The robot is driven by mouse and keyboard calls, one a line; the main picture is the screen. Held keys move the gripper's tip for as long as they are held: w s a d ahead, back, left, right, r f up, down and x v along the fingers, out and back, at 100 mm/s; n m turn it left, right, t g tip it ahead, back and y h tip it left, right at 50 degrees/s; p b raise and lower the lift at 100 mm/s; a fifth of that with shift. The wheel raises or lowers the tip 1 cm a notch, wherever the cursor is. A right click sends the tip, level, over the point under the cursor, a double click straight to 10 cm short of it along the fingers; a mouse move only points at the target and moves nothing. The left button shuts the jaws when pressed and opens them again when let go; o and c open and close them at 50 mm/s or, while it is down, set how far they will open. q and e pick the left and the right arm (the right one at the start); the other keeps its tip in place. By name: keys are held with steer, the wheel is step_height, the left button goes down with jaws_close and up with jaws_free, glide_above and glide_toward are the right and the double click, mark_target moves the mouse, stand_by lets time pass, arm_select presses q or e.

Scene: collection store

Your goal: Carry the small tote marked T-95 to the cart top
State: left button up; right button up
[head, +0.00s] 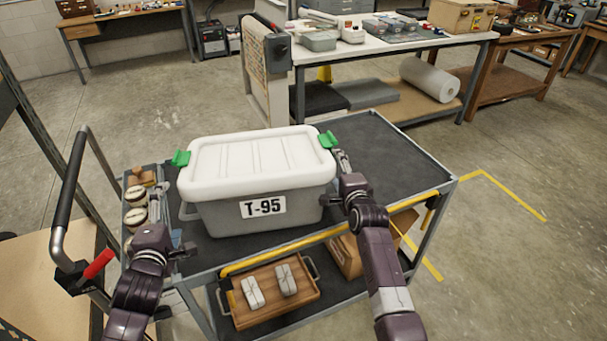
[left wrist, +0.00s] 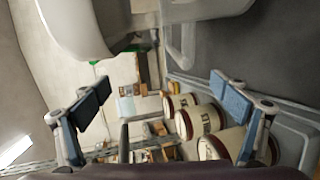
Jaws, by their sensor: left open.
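The grey tote marked T-95 (head: 225,215), with a white lid (head: 255,160) and green latches, sits upright on the cart's dark top (head: 395,160). A grey handle shows at its left end. My left gripper (head: 172,228) is open and empty beside that end, apart from the tote. The left wrist view shows its two spread blue-grey fingers (left wrist: 163,97), with part of the white lid (left wrist: 75,25) above. My right gripper (head: 340,172) is at the tote's right end; its fingertips are partly hidden, and I cannot tell whether it touches the tote.
Round jars (head: 136,195) stand in a grey tray at the cart's left end. The cart top right of the tote is clear. The lower shelf holds a wooden tray (head: 265,308) and a cardboard box (head: 345,258). A loaded workbench (head: 375,48) stands behind.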

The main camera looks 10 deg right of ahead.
steer(key=shift+o, duration=0.5)
steer(key=shift+a+r, duration=0.1)
steer(key=o, duration=0.7)
steer(key=v, duration=1.2)
arm_select(q)
steer(key=shift+c, duration=0.2)
steer(key=c, duration=0.7)
steer(key=shift+c, duration=0.9)
